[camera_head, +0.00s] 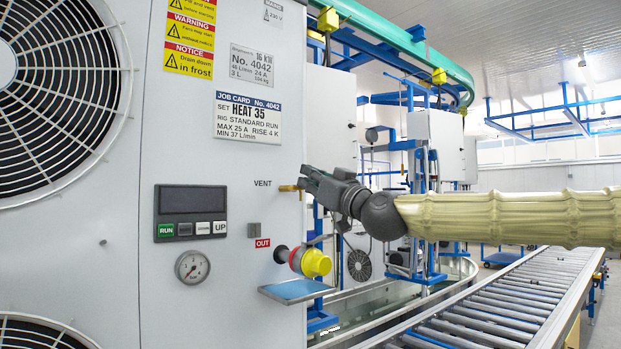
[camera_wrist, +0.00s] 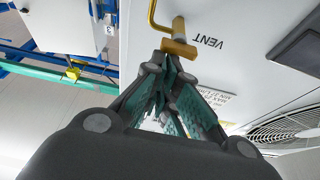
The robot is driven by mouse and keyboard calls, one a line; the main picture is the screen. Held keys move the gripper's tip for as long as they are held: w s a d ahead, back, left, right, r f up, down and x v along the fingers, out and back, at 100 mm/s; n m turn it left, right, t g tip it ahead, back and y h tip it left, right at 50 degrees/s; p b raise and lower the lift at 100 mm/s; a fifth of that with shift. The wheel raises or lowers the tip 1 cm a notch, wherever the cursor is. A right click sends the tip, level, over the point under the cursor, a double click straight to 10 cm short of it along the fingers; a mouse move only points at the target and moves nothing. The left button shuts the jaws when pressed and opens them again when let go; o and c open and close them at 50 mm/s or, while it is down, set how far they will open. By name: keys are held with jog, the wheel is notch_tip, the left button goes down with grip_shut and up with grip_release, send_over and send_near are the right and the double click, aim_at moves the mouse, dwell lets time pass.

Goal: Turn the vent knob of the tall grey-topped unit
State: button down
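The unit (camera_head: 225,60) is a tall light-grey cabinet; its top is out of view. The brass vent knob (camera_head: 290,187) sticks out beside the printed word VENT. In the wrist view the brass knob (camera_wrist: 180,48) shows as a short bar on a stem. My gripper (camera_head: 309,182) is at the knob's outer end, coming from the right. In the wrist view my gripper's fingertips (camera_wrist: 171,70) come close together right at the brass bar. I cannot tell whether they touch or hold it.
A control panel (camera_head: 190,213), a pressure gauge (camera_head: 192,267) and fan grilles (camera_head: 50,85) are on the unit's front. A yellow-capped red fitting (camera_head: 312,262) and a blue tray (camera_head: 297,290) sit below the knob. A roller conveyor (camera_head: 510,300) runs at lower right.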

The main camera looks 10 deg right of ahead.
jog(key=s+d, duration=0.5)
jog(key=s, duration=0.3)
jog(key=shift+r+b, duration=0.35)
jog(key=shift+b, duration=0.1)
jog(key=shift+a, duration=0.1)
